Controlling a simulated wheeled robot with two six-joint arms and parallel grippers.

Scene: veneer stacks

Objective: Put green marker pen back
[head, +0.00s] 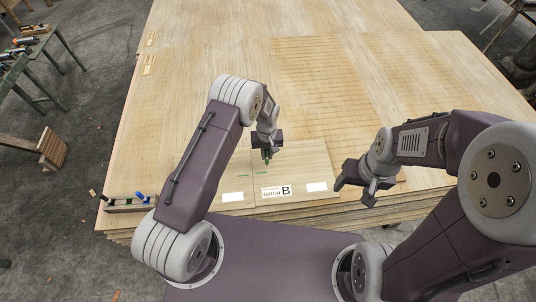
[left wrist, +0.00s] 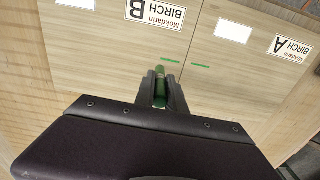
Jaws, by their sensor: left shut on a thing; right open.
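The green marker pen (left wrist: 160,90) is held between the fingers of my left gripper (left wrist: 161,86), with its end pointing at the veneer sheets. In the head view my left gripper (head: 267,157) is above the sheets, shut on the pen, and a little green (head: 267,161) shows below it. Two short green strokes (left wrist: 170,60) are on the sheets just ahead of the pen. A pen rack (head: 124,206) sits at the front left corner of the stack. My right gripper (head: 356,186) is open and empty over the front right of the stack.
The rack holds a blue pen (head: 140,196) and other small items. A BIRCH B label (head: 276,191) and blank white labels (head: 233,197) lie along the front of the sheets. A dark object (head: 520,65) stands far right.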

